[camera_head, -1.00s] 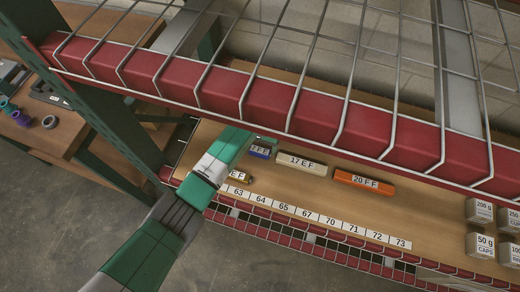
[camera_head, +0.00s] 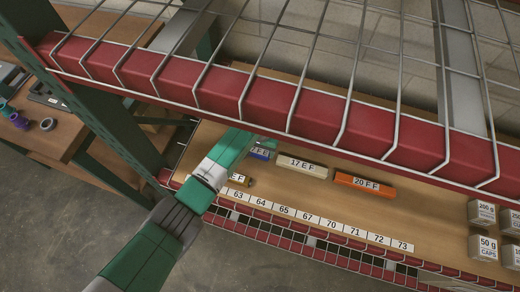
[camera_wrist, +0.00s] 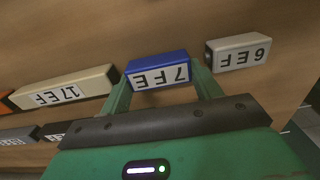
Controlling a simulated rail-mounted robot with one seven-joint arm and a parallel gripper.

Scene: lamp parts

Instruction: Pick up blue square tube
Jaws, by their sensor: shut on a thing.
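The blue square tube (camera_wrist: 157,70), with a white label, lies between the two fingers of my gripper (camera_wrist: 162,82) in the wrist view. The fingers are shut on it, one at each end. In the head view the blue tube (camera_head: 261,153) shows just right of my green arm, under the red beam. My gripper's fingers are mostly hidden there by the arm and the beam. I cannot tell whether the tube touches the shelf.
A cream tube (camera_head: 302,166) and an orange tube (camera_head: 364,186) lie to the right on the wooden shelf. A grey tube (camera_wrist: 238,51) is close beside my right finger. Boxed weights (camera_head: 482,246) stand far right. The red beam (camera_head: 310,118) and wire mesh hang overhead.

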